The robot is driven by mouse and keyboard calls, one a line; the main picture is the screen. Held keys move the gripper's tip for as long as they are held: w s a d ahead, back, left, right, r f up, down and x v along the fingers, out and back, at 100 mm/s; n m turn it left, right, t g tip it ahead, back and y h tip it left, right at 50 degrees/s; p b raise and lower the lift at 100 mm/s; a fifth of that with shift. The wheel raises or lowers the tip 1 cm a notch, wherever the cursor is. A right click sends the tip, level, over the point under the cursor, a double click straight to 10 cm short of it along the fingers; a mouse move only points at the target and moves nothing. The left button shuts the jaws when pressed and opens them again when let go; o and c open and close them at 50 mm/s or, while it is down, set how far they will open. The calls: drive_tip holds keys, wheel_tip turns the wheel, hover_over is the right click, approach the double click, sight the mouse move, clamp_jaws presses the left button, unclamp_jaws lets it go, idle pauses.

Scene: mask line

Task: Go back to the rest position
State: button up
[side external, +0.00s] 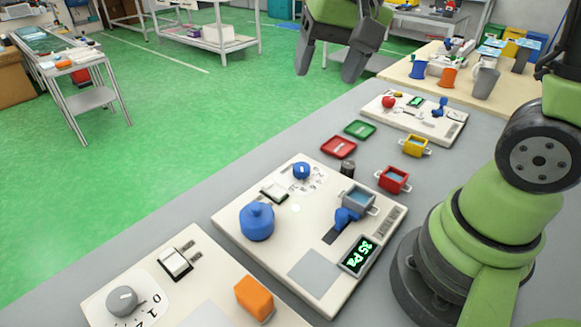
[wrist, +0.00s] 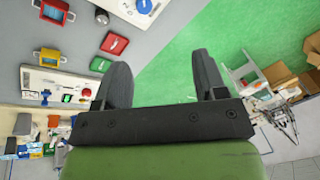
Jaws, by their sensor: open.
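My gripper (side external: 337,62) is at the top of the side external view, held high over the far edge of the grey table (side external: 185,212). Its two dark fingers are apart, with nothing between them. In the wrist view my gripper (wrist: 165,75) also shows open and empty, with the table edge and green floor beyond the fingers. The near panel (side external: 225,215) on the table carries a blue knob, a switch, a blue round lidded thing, a small grey-blue pot on a blue piece, and a display reading "35 Pa".
A red tray (side external: 339,147), a green tray (side external: 360,129), a red pot (side external: 393,180) and a yellow pot (side external: 415,146) stand on the table. Another panel (side external: 150,290) with an orange block (side external: 254,297) is at the front. A wooden table (side external: 450,85) with cups stands behind.

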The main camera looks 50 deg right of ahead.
drive_tip(key=s+a+r+n+t, duration=0.1)
drive_tip(key=s+r+n+t, duration=0.1)
drive_tip(key=s, duration=0.4)
drive_tip(key=s+a+r+n+t+y, duration=0.1)
drive_tip(key=s+a+r, duration=0.1)
drive_tip(key=s, duration=0.4)
drive_tip(key=shift+r+n+t, duration=0.4)
drive_tip(key=shift+r, duration=0.05)
